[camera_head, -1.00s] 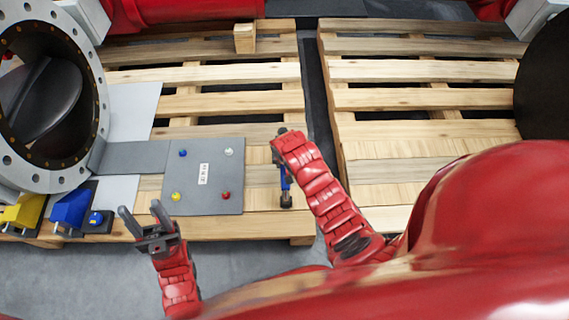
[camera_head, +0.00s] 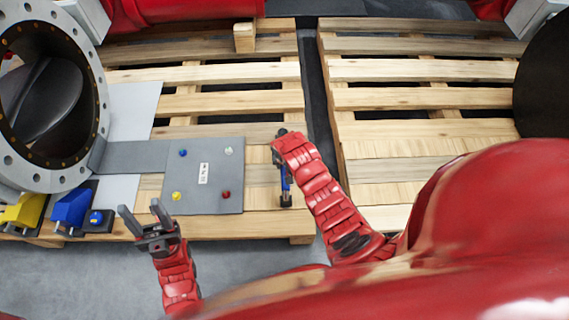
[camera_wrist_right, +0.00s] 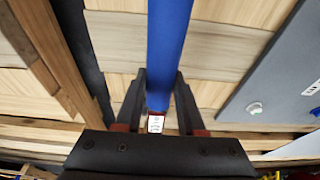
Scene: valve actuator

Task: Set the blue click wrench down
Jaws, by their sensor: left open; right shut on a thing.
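The blue click wrench (camera_head: 286,182) is in my right gripper (camera_head: 279,150), near the right edge of the left pallet. In the right wrist view its blue handle (camera_wrist_right: 168,45) runs between the two dark fingers of my right gripper (camera_wrist_right: 159,98), which are shut on it. Its dark end points toward the pallet's front edge in the head view. I cannot tell whether the wrench touches the wood.
A grey plate (camera_head: 203,190) with coloured knobs lies just left of the wrench. A blue block (camera_head: 72,206) and a yellow block (camera_head: 22,212) stand further left, below a large flanged valve (camera_head: 88,60). Bare slats of the right pallet (camera_head: 400,170) are clear.

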